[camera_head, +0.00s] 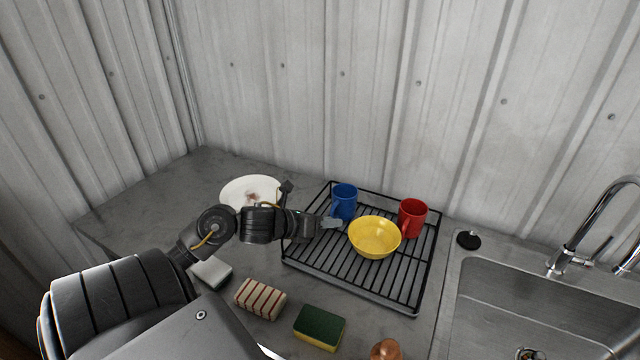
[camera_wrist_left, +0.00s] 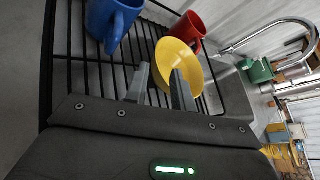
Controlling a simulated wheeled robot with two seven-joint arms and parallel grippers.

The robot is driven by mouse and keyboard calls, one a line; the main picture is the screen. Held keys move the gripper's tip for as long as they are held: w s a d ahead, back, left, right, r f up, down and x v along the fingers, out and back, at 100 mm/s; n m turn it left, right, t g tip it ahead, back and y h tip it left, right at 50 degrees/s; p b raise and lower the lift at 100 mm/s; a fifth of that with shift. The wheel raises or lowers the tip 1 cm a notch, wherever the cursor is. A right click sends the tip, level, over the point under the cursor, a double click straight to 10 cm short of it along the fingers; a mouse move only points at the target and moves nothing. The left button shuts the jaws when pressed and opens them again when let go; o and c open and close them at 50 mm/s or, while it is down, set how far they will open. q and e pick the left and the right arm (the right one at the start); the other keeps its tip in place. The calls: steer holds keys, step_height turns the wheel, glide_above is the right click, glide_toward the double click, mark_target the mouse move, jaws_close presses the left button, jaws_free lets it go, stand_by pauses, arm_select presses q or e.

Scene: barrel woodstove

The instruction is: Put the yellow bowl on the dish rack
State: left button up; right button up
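The yellow bowl (camera_head: 374,239) sits upright on the black wire dish rack (camera_head: 410,284), in front of and between a blue mug and a red mug. My left gripper (camera_head: 333,222) reaches in from the left over the rack, close to the bowl's left rim. In the left wrist view the two fingers (camera_wrist_left: 161,88) are spread apart with nothing clamped between them, and the bowl (camera_wrist_left: 172,57) lies just beyond them, partly covered by one finger. I cannot tell whether a finger touches the bowl. My right gripper is not in view.
The blue mug (camera_head: 343,201) and red mug (camera_head: 412,218) stand on the rack behind the bowl. A white plate (camera_head: 240,190) lies left of the rack. A striped sponge (camera_head: 260,298) and a green-yellow sponge (camera_head: 319,327) lie in front. The sink (camera_head: 500,300) is at right.

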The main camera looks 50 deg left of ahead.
arm_select(q)
steer(key=shift+v, duration=1.35)
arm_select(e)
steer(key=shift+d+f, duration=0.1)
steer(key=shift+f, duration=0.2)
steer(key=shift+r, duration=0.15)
